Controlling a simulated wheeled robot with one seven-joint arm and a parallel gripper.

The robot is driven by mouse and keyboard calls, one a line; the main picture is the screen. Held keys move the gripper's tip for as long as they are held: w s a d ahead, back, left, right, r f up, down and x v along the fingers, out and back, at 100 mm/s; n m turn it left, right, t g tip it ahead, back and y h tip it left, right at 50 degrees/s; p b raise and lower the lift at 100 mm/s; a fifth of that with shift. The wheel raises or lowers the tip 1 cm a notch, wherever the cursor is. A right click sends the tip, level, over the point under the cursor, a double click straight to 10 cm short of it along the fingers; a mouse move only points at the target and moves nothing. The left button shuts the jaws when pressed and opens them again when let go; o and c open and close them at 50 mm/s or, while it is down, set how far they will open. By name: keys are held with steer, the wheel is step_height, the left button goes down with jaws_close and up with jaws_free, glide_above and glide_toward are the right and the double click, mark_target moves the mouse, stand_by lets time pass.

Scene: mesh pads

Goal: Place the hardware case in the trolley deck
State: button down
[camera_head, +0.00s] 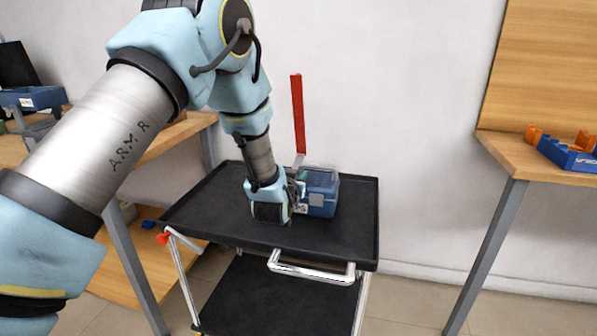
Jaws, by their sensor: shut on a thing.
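The hardware case (321,194) is a blue box with a lighter grey-green part on its top left. It is at the trolley's upper deck (345,241), a black tray with a raised rim, right of the deck's middle. My gripper (298,192) reaches down over the deck and is shut on the case's left side. The fingertips are partly hidden by the gripper body. The case looks level and low at the deck; I cannot tell whether its underside touches the surface.
A red upright bar (298,115) rises behind the case. The trolley has a chrome handle (312,273) in front and a lower black shelf (275,295). Wooden benches stand on both sides; the right one (540,160) holds a blue bin (570,156). The deck's front right is clear.

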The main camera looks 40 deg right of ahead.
steer(key=c, duration=1.2)
jaws_free()
steer(key=o, duration=0.4)
steer(key=shift+a, duration=0.1)
steer(key=v, duration=1.2)
steer(key=shift+b, duration=0.45)
steer(key=shift+w+r, duration=0.1)
